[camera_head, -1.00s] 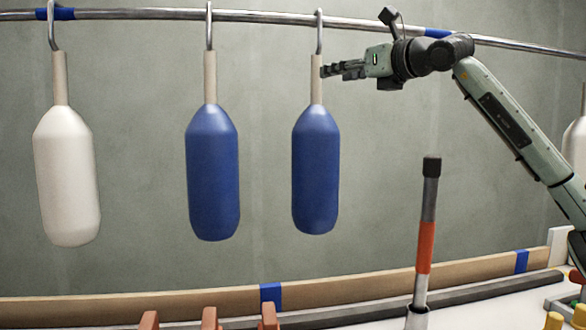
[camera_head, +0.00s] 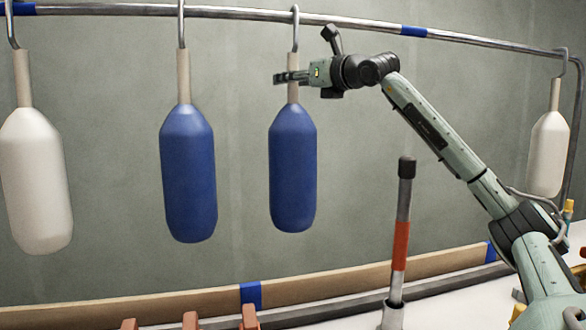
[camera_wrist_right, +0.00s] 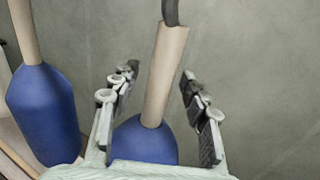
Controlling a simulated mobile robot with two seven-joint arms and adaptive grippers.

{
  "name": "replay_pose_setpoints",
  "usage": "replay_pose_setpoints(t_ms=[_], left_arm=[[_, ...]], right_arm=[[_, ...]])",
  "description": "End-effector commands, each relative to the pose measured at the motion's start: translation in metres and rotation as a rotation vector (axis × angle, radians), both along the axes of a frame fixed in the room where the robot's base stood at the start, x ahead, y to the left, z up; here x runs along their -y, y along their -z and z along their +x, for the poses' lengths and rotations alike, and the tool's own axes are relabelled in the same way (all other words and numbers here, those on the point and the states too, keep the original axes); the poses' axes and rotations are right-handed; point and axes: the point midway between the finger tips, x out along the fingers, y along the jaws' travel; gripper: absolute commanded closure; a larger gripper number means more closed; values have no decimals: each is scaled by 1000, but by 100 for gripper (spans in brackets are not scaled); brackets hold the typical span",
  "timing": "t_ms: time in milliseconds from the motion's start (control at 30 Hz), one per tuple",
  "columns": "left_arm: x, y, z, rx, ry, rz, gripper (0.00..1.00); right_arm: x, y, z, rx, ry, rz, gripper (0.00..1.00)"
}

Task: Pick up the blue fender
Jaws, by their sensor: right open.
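Two blue fenders hang from hooks on a metal rail in the head view: a right-hand blue fender (camera_head: 293,170) and a left-hand blue fender (camera_head: 188,175). My right gripper (camera_head: 284,77) is at the beige neck of the right-hand fender, just above its blue body. In the right wrist view, my right gripper (camera_wrist_right: 160,95) is open, with its fingers on either side of that neck (camera_wrist_right: 164,75). The blue body (camera_wrist_right: 145,140) of this fender shows below, between the fingers. The other blue fender (camera_wrist_right: 45,110) shows at the left. My left gripper is not in view.
White fenders hang at the far left (camera_head: 36,185) and far right (camera_head: 548,155) of the rail (camera_head: 350,25). An upright pole with an orange band (camera_head: 401,245) stands in front, below my right arm. A wooden ledge (camera_head: 340,279) runs along the wall.

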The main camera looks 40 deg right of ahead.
Motion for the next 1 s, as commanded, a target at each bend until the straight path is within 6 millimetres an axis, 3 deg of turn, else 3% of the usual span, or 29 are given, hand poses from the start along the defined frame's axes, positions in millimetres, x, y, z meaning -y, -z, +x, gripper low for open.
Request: replay_pose_setpoints(t_ms=[67, 367, 1000], left_arm=[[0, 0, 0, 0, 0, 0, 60], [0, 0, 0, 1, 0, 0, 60], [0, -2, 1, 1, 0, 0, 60]], right_arm=[[0, 0, 0, 0, 0, 0, 62], [0, 0, 0, 0, 0, 0, 99], [0, -5, -1, 6, 0, 0, 100]])
